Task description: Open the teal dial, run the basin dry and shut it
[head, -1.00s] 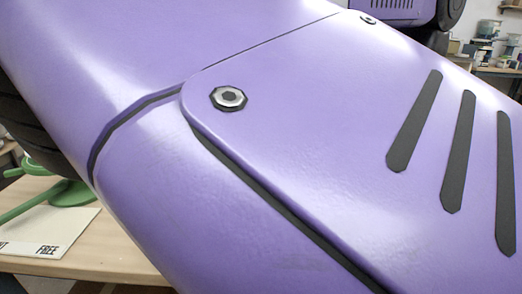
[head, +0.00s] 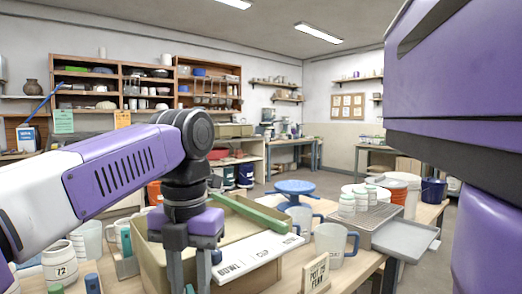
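My gripper (head: 190,272) points down over the near left part of the workbench (head: 375,264). Its two grey fingers stand apart with a gap between them, and nothing shows held. The fingertips run to the bottom edge of the view. A small teal upright piece (head: 127,243) stands left of the gripper; I cannot tell whether it bears a dial. I cannot make out a teal dial or a basin for certain. My arm covers part of the bench on the left, and another purple part of me covers the right side.
Clear jugs (head: 336,246), a small sign (head: 317,272), a blue turntable (head: 294,187), white jars (head: 347,204) and a grey tray (head: 405,238) crowd the bench.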

